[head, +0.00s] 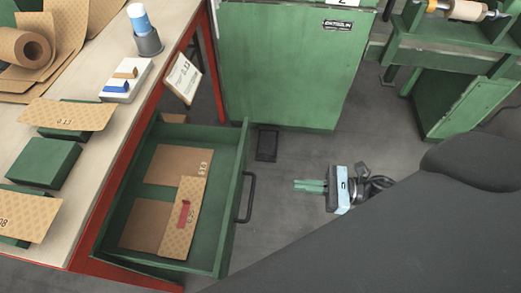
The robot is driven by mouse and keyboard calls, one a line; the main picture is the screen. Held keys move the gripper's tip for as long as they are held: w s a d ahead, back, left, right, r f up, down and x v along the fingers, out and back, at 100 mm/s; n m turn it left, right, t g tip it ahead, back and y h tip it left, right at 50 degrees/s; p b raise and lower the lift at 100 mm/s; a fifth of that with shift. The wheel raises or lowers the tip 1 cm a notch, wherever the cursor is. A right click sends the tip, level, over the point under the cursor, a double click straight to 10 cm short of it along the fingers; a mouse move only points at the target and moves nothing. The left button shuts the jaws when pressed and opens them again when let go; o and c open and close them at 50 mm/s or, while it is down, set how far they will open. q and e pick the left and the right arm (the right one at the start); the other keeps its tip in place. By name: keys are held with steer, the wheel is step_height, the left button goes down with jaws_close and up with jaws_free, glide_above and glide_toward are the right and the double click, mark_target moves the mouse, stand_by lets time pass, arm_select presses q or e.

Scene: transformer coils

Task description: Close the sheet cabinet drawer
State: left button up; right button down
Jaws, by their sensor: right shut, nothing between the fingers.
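The green sheet cabinet drawer (229,228) stands pulled out from under the workbench at the left of the head view. It has a dark bar handle (247,197) on its right-hand front. Brown patterned sheets (184,217) lie inside, one with a red mark. My right gripper (297,186) is shut and empty. It shows to the right of the handle, apart from it, with its fingers pointing left toward the drawer. My left gripper is not in view.
Grey floor is clear around my right gripper.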

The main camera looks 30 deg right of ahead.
steer(key=p, duration=0.2)
glide_toward(237, 179)
steer(key=x, duration=0.5)
steer(key=shift+w+f, duration=0.15)
steer(key=shift+w, duration=0.05)
steer(key=shift+x, duration=0.8)
steer(key=shift+f, duration=0.1)
steer(key=shift+a, duration=0.1)
